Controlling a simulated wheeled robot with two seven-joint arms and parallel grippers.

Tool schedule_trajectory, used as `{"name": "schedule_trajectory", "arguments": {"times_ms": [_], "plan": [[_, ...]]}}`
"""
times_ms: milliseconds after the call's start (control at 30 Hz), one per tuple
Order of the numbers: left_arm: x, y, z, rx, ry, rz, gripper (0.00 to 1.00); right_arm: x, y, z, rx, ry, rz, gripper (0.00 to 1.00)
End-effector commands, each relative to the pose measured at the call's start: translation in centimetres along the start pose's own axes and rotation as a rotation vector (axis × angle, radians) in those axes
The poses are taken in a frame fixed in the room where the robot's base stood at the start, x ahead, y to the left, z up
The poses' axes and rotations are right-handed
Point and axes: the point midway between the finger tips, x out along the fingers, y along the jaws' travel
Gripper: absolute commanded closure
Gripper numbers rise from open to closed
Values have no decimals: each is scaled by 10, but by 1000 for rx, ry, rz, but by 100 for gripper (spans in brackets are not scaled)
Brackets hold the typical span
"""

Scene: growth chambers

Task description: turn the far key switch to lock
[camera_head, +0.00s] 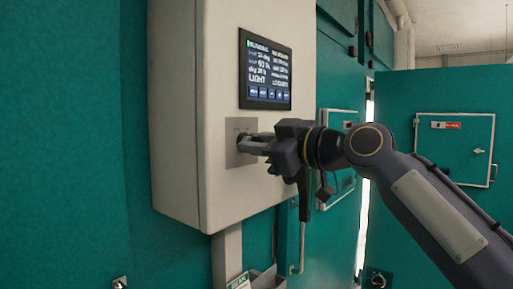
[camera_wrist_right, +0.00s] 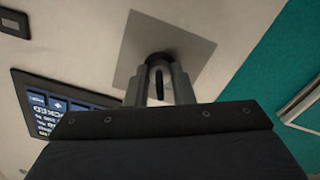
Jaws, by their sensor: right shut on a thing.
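The key switch sits on a square grey plate (camera_head: 236,155) below the screen on a white control box. My right gripper (camera_head: 250,143) reaches in from the right and is at this plate. In the right wrist view my two fingers (camera_wrist_right: 160,88) are closed on the key (camera_wrist_right: 157,72), which stands out from a round dark lock on the plate (camera_wrist_right: 185,38). The head view hides most of the key behind the fingers. The lock markings cannot be read. My left gripper is not in view.
The white control box (camera_head: 178,110) carries a lit screen (camera_head: 266,75) just above the plate; the screen also shows in the right wrist view (camera_wrist_right: 50,112). Teal chamber walls (camera_head: 75,150) stand around it. A teal door with a latch (camera_head: 457,150) is at the right.

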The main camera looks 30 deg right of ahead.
Motion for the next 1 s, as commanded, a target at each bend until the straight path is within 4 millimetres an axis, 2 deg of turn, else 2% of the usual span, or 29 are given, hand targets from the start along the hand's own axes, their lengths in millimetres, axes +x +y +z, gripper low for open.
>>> {"name": "schedule_trajectory", "arguments": {"times_ms": [300, 733, 767, 800, 1000], "plan": [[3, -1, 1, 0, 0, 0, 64, 0, -1, 1, -83, -2, -2, 100], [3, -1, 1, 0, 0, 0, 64, 0, -1, 0, -91, -2, -2, 100], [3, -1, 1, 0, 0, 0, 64, 0, -1, 0, -91, -2, -2, 76], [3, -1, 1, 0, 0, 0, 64, 0, 0, 0, -91, -2, -2, 72], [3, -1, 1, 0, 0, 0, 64, 0, 0, 0, -90, -1, -1, 72]]}}
